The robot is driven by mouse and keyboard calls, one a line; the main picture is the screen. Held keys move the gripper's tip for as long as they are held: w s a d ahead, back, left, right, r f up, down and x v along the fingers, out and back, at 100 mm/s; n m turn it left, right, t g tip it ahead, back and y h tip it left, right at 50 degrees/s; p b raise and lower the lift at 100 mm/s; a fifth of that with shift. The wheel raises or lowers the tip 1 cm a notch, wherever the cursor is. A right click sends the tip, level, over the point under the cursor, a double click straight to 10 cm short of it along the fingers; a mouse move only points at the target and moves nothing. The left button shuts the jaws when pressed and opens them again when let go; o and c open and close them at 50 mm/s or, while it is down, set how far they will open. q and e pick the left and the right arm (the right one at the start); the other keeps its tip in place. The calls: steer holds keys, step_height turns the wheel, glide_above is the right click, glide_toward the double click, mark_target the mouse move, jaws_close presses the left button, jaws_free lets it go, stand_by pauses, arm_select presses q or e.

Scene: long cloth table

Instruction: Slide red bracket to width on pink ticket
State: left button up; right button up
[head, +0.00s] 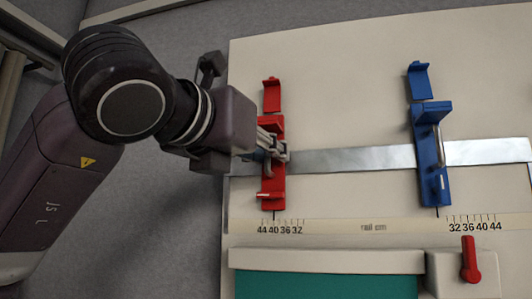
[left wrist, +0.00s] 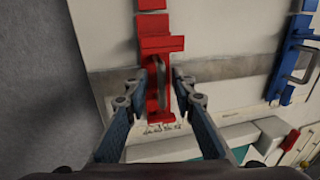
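The red bracket (head: 268,185) sits across the metal rail at the left of the board. Its dark pointer stands near the 40 mark of the left scale (head: 281,229). In the left wrist view the red bracket (left wrist: 156,45) lies ahead, its grey handle (left wrist: 162,85) between my fingers. My left gripper (head: 277,151) is over the bracket's middle; in the wrist view my left gripper (left wrist: 164,72) has its fingers apart, one on each side of the handle, apparently not closed on it. No pink ticket shows. My right gripper is out of view.
A blue bracket (head: 430,150) sits on the same metal rail (head: 350,159) to the right, with bare rail between the two. A right scale (head: 475,226) lies below it. A red lever (head: 469,259) and a teal panel (head: 325,286) are at the front.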

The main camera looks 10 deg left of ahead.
arm_select(q)
steer(key=shift+s, duration=0.1)
steer(key=v, duration=1.2)
steer(key=shift+a+r, duration=0.1)
